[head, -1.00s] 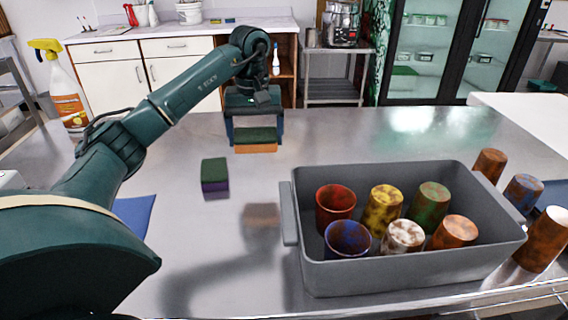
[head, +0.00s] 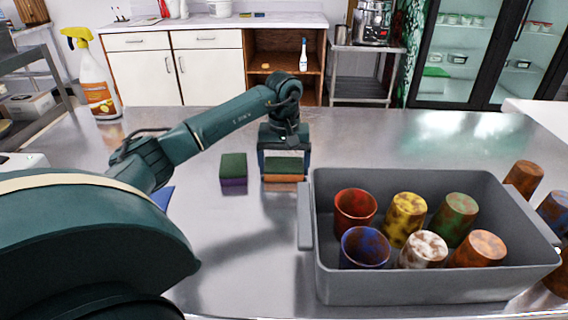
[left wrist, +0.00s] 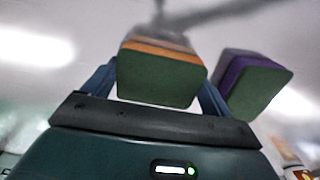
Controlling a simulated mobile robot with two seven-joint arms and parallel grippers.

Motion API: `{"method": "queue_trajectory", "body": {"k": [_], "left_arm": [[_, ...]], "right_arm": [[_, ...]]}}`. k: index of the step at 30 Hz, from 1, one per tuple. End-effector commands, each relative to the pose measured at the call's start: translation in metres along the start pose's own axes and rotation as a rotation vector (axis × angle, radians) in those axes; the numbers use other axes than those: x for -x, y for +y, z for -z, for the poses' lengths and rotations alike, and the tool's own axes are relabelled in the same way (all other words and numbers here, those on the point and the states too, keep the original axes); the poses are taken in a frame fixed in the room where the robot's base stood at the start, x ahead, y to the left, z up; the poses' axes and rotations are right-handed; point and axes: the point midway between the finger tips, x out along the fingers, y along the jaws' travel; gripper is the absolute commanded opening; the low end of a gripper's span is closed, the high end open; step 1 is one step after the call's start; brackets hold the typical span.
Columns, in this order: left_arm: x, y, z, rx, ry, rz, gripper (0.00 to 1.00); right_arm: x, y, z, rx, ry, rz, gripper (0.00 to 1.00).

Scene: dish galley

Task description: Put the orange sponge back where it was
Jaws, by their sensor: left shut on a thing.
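The orange sponge (head: 284,178) has a dark green top pad and an orange body. My left gripper (head: 285,166) is shut on it, with one finger on each side. I cannot tell if its underside touches the steel table. In the left wrist view, the orange sponge (left wrist: 158,78) sits between the fingers of the left gripper (left wrist: 160,88), its green face toward the camera. A purple sponge (head: 233,182) with a green top lies on the table just left of the held one; it also shows in the left wrist view (left wrist: 252,82). My right gripper is out of view.
A grey bin (head: 440,283) with several coloured cups stands close to the right of the gripper. More cups (head: 523,178) stand right of the bin. A spray bottle (head: 98,85) stands at the far left. The steel table (head: 400,130) behind the bin is clear.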

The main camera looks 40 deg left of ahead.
Motion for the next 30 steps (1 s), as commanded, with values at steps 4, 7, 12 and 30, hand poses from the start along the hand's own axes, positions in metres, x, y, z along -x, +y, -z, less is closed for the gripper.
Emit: {"method": "queue_trajectory", "body": {"k": [4,7,12,30], "left_arm": [[0.001,0.000,0.000,0.000,0.002,-0.001,0.64],[-0.001,0.000,0.000,0.001,0.001,-0.001,0.64],[-0.002,0.000,0.001,0.001,0.002,-0.001,0.92],[0.035,0.000,0.002,0.002,0.007,-0.005,1.00]], "right_arm": [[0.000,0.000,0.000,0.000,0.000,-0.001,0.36],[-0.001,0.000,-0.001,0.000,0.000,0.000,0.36],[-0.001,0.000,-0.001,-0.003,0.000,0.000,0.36],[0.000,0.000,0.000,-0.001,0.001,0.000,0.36]]}}
